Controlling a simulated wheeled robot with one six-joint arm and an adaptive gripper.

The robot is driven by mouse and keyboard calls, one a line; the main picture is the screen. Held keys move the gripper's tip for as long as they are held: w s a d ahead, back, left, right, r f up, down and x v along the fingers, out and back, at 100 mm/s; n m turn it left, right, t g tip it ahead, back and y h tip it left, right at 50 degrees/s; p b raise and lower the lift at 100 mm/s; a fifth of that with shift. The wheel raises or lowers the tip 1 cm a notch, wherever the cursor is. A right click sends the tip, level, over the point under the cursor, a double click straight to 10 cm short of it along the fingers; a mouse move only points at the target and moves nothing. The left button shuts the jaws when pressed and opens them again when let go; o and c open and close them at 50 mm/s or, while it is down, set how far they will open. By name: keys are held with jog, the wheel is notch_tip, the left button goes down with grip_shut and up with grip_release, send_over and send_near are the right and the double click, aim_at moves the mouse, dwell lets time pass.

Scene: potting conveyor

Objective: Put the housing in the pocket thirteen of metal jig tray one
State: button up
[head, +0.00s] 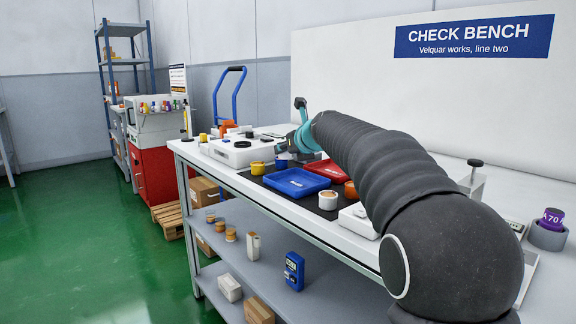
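My arm reaches from the lower right over the check bench (262,188). My gripper (284,152) is small and partly hidden at the arm's far end, past the teal wrist, above the back of the bench. Its fingers are too small to tell apart, and I cannot tell whether it holds anything. I cannot single out the housing. No metal jig tray with numbered pockets can be made out.
A blue tray (297,182) and a red tray (328,169) lie on a dark mat. A white device (238,152) stands at the far end. At right, a purple roll marked 70 (552,218) sits in a grey holder. Green floor at left is open.

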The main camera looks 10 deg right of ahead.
jog(key=shift+w+f+b, duration=0.1)
jog(key=shift+f+b, duration=0.8)
jog(key=shift+f, duration=1.2)
jog(key=shift+f, duration=0.1)
jog(key=o, duration=0.8)
